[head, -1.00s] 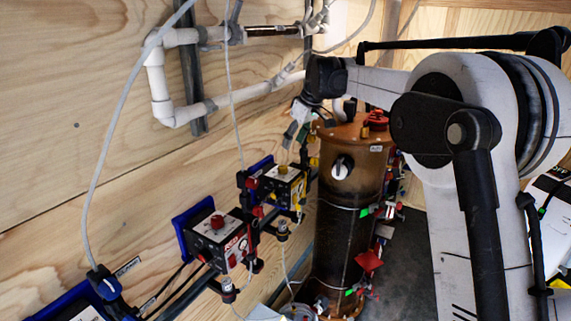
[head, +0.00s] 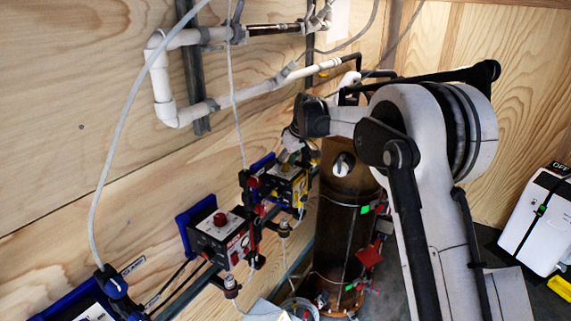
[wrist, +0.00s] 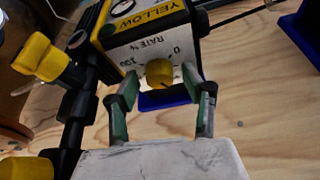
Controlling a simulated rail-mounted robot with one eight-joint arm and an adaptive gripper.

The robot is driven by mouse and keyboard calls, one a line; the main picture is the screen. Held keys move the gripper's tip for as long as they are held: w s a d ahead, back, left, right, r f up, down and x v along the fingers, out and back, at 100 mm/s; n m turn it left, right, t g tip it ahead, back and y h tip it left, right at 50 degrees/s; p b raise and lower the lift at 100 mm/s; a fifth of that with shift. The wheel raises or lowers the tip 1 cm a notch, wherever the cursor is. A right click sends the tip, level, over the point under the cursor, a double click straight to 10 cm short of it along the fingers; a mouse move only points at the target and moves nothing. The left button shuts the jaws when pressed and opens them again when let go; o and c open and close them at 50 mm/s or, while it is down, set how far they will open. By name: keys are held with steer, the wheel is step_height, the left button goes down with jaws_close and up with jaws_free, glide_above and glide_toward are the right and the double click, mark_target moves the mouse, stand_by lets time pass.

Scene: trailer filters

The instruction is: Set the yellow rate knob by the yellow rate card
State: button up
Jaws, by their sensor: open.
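The yellow rate knob (wrist: 159,73) sits on the face of the yellow-labelled control box (wrist: 150,42) in the wrist view, below the printing "RATE %". My gripper (wrist: 163,92) is open, its two green-padded fingers to either side of the knob with the tips close to it; I cannot tell whether they touch. In the head view the yellow box (head: 288,184) is on the wall rail, and my gripper (head: 291,152) is just above it, small and partly hidden by my wrist. I cannot make out a yellow rate card.
A similar box with a red knob (head: 220,219) stands to the left. A dark cylindrical tank (head: 345,225) stands close to the right. Yellow valve handles (wrist: 38,57) and black fittings lie left of my fingers in the wrist view.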

jaws_close()
stand_by(0.3)
steer(key=m+t+h+b, duration=0.1)
steer(key=m+b, duration=0.2)
steer(key=shift+f+m, duration=0.1)
steer(key=shift+m, duration=0.3)
steer(key=m+h+b, duration=0.1)
steer(key=m, duration=0.1)
steer(key=m+h+b, duration=0.1)
steer(key=m, duration=0.2)
steer(key=shift+a+t, duration=0.15)
steer(key=shift+t, duration=0.25)
steer(key=m+h, duration=0.1)
steer(key=m, duration=0.1)
steer(key=m+b, duration=0.1)
steer(key=m, duration=0.2)
steer(key=shift+h, duration=0.4)
steer(key=m+g+h, duration=0.1)
steer(key=m, duration=0.3)
steer(key=shift+m, duration=0.3)
